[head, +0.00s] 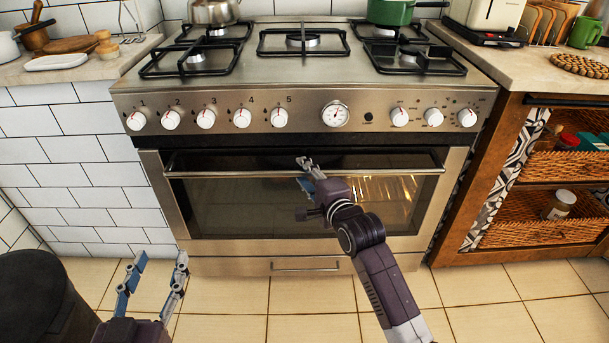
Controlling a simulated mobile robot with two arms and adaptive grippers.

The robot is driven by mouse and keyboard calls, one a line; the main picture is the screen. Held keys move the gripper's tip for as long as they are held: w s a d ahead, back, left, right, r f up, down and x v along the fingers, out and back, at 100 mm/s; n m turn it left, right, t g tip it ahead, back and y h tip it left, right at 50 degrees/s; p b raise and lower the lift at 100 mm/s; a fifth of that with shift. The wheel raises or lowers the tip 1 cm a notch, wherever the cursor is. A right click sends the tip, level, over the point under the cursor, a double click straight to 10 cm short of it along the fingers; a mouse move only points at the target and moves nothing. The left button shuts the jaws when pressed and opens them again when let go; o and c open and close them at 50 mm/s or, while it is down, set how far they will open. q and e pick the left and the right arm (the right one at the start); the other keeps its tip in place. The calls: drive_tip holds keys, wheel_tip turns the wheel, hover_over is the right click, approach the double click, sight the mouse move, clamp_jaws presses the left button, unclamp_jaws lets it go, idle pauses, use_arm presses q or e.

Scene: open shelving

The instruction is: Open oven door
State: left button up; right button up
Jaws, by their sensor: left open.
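The steel oven (310,265) stands in the middle, and its door (215,215) with a dark glass window looks shut. The bar handle (235,174) runs across the top of the door. My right gripper (306,173) is at the middle of the handle, its fingertips overlapping the bar. I cannot tell whether the fingers are closed on the bar or only around it. My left gripper (152,278) is open and empty at the lower left, over the floor in front of the oven and apart from the door.
A row of white knobs (242,117) sits above the door. A green pot (390,12) and a steel pot (213,11) stand on the stove top. A dark bin (40,300) is at the lower left, baskets (535,228) at the right. Tiled floor (315,295) before the oven is clear.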

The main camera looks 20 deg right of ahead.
drive_tip(key=shift+w, duration=0.1)
clamp_jaws()
drive_tip(key=shift+f, duration=0.1)
idle(0.5)
